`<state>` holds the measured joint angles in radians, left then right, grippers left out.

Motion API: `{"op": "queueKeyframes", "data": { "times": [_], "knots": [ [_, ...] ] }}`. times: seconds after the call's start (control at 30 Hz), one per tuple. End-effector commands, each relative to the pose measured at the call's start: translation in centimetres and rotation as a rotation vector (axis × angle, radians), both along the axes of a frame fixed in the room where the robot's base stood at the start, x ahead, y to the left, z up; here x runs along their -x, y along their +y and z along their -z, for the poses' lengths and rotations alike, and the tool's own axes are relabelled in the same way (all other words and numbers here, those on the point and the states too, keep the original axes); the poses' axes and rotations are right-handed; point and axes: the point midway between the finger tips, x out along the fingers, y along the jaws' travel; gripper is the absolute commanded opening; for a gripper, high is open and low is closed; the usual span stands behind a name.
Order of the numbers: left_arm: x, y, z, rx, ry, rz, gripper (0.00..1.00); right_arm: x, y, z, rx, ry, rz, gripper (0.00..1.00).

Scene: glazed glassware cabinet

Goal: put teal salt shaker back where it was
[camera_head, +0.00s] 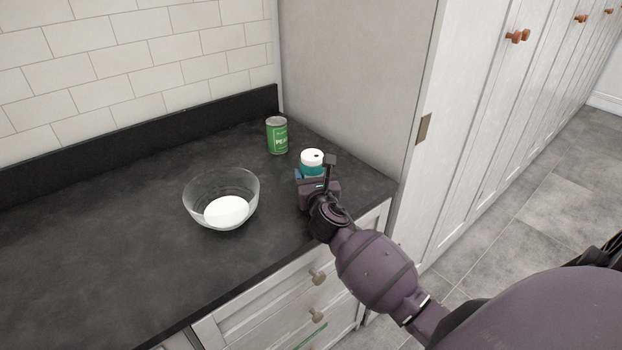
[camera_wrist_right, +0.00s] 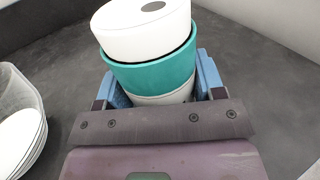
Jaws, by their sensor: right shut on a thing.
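The teal salt shaker (camera_head: 312,163) has a white top with a dark spot and a teal body. My right gripper (camera_head: 314,178) is shut on it, near the right end of the dark counter. In the right wrist view the shaker (camera_wrist_right: 152,73) stands upright between the blue fingertips of the right gripper (camera_wrist_right: 160,90), and a white lower part shows below the teal. Whether its base touches the counter is hidden by the gripper. My left gripper is not in view.
A clear glass bowl (camera_head: 195,200) with a white round thing (camera_head: 226,211) in it stands left of the gripper. A green can (camera_head: 277,136) stands behind the shaker. A tall cabinet side (camera_head: 355,70) bounds the counter at right. The counter's left part (camera_head: 90,250) is clear.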

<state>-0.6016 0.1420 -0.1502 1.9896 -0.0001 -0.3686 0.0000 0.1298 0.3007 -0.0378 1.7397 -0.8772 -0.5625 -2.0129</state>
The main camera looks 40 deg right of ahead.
Motion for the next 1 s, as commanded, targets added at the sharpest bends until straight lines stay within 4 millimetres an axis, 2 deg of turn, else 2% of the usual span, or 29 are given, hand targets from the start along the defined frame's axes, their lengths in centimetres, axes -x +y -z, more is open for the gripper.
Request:
{"op": "queueKeyframes", "data": {
  "times": [0.4, 0.43, 0.6, 0.93, 1.0],
  "knots": [
    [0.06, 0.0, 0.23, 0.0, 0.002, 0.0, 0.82, -0.02, 0.01, 0.39, 0.001, -0.002, -0.001, 0.34],
    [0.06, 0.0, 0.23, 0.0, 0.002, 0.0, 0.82, -0.01, 0.01, 0.45, 0.0, -0.001, -0.001, 0.64],
    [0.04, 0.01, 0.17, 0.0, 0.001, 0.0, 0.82, -0.01, 0.01, 0.37, 0.0, -0.001, -0.001, 0.88],
    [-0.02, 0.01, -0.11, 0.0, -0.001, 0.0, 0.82, -0.01, 0.01, -0.07, 0.0, -0.003, -0.001, 0.88],
    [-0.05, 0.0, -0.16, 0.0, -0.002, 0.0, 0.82, 0.51, 0.2, 0.02, 0.0, -0.001, -0.001, 0.88]
  ]
}}
